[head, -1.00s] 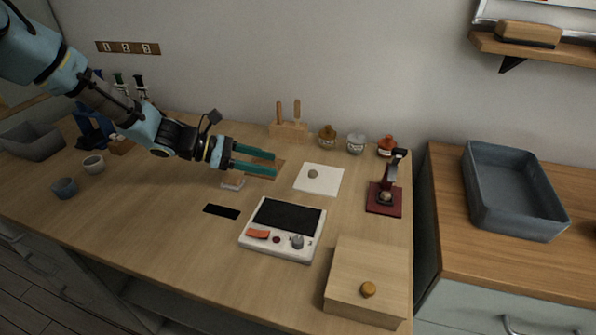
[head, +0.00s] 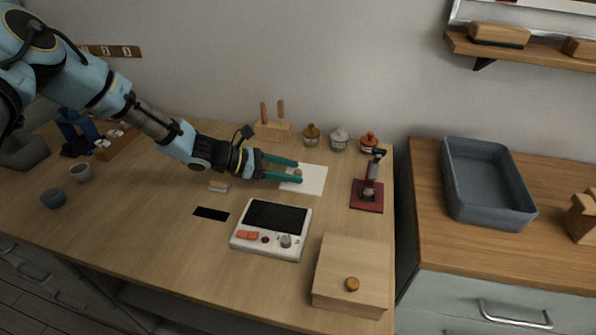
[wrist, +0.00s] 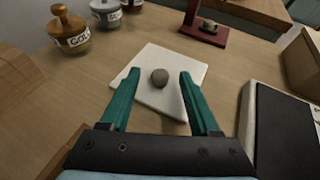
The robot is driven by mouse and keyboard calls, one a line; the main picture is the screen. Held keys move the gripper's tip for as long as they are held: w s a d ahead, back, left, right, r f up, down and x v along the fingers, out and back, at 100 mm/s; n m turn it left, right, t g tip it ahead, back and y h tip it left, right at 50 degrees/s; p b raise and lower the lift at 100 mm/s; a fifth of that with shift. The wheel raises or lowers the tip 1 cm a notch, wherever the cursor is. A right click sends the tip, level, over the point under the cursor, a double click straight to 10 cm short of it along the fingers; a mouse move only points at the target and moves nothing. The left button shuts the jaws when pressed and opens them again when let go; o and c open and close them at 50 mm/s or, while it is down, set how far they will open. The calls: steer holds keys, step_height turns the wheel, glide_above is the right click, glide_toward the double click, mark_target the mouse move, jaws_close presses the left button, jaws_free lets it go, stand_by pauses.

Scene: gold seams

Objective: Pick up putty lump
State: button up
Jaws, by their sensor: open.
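The putty lump (wrist: 160,77) is a small grey-brown ball on a white square tile (wrist: 152,57). In the head view the lump (head: 297,172) shows between the green fingertips, on the tile (head: 314,180). My gripper (head: 292,171) is open and reaches in from the left over the tile's left part. In the wrist view the fingers of my gripper (wrist: 160,76) stand on either side of the lump, with clear gaps on both sides. Nothing is held.
A dark red press (head: 368,190) with a lump on its base stands right of the tile. A white device with a black top (head: 270,226) lies in front. Lidded jars (head: 339,139) and a wooden tool block (head: 271,131) stand behind. A wooden box (head: 352,270) is at front right.

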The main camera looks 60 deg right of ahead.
jaws_close()
stand_by(0.3)
steer(key=shift+r, duration=0.15)
stand_by(0.3)
